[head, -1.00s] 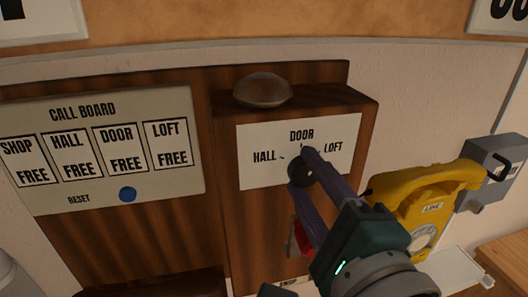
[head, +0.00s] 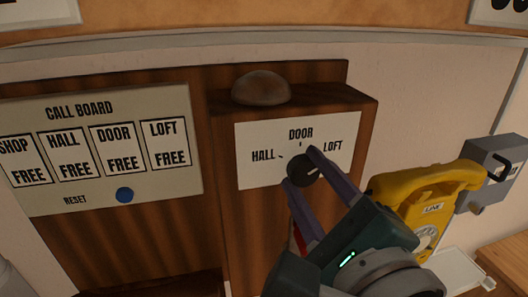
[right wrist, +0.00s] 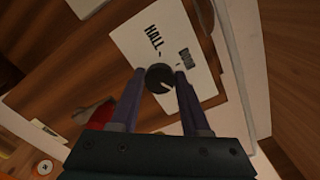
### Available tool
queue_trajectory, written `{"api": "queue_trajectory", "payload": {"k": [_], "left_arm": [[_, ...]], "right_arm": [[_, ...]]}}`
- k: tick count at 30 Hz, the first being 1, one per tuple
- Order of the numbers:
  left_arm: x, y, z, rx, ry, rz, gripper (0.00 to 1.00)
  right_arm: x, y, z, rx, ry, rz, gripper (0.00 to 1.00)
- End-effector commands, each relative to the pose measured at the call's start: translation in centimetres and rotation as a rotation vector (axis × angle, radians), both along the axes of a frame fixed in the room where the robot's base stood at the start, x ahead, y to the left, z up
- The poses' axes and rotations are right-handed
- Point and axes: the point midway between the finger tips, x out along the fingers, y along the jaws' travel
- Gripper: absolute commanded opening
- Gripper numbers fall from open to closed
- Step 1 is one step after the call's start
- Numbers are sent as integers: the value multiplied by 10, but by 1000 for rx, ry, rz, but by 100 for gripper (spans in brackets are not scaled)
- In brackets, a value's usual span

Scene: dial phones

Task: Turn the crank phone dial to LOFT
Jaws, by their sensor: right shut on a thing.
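The crank phone (head: 250,225) is a tall dark-wood box with a domed top piece. Its white dial plate (head: 255,175) reads HALL, DOOR and LOFT. The black dial knob (head: 300,171) sits below DOOR, and a short white line on it points right, roughly toward LOFT. My right gripper (head: 302,167) is shut on the knob, one finger at its upper right and one at its lower left. In the right wrist view the knob (right wrist: 159,77) is between the fingers, and LOFT is hidden. My left gripper is not in view.
The call board (head: 100,190) at left has a blue reset button (head: 124,195) and shows FREE under SHOP, HALL, DOOR and LOFT. A yellow dial phone (head: 410,190) and a grey crank box (head: 490,180) are close on the right. A red part shows behind my gripper.

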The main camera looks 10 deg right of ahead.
Motion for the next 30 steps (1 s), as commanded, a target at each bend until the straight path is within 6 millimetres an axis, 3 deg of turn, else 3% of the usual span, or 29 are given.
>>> {"api": "queue_trajectory", "payload": {"k": [3, 4, 11, 22, 30], "left_arm": [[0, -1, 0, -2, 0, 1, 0], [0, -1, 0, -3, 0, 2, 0], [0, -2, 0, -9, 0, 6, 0], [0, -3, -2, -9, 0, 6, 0], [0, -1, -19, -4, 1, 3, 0]], "right_arm": [[0, 0, 0, 3, 0, 0, 0], [0, 0, 0, 3, 0, 0, 48], [0, 0, 0, 1, 0, 0, 74], [-7, 0, -2, -1, 1, 0, 76], [-52, -2, -5, 1, 3, 0, 76]]}}
